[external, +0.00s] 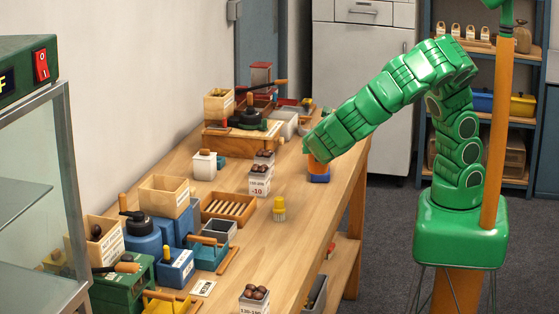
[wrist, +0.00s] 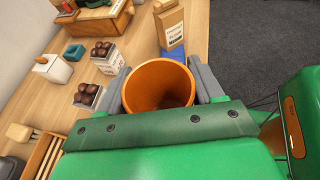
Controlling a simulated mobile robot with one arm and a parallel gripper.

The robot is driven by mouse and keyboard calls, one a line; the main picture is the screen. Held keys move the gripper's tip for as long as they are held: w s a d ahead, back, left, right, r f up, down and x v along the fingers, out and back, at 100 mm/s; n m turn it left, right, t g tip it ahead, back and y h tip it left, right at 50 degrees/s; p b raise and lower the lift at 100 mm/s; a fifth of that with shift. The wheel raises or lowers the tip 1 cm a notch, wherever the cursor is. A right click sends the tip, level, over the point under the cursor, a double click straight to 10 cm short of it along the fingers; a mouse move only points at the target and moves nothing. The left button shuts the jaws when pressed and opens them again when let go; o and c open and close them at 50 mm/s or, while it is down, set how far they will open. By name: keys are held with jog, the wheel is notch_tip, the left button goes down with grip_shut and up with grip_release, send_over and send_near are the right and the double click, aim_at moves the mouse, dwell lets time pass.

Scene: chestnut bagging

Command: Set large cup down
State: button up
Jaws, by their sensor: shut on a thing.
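The large cup is orange and open-topped. In the wrist view the cup (wrist: 158,75) sits between the two grey fingers of my gripper (wrist: 160,88), which is shut on it; its inside looks empty. In the external view the cup (external: 317,166) shows partly below my gripper (external: 312,150), near the right edge of the wooden table, just above or on a blue thing (external: 319,177). I cannot tell whether the cup touches it. The cup's base is hidden in the wrist view.
White boxes of chestnuts (external: 259,184) stand left of the cup. A small yellow item (external: 279,209) stands in front on the table (external: 310,225). A paper bag (wrist: 170,27) stands behind the cup. Bare tabletop lies around the yellow item.

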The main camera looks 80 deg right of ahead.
jog(key=shift+f, duration=4.65)
jog(key=shift+f, duration=0.55)
jog(key=o, duration=1.1)
jog(key=shift+o, duration=0.2)
jog(key=v, duration=0.7)
jog(key=shift+s+a, duration=0.15)
jog(key=shift+a, duration=0.2)
jog(key=shift+r, duration=0.1)
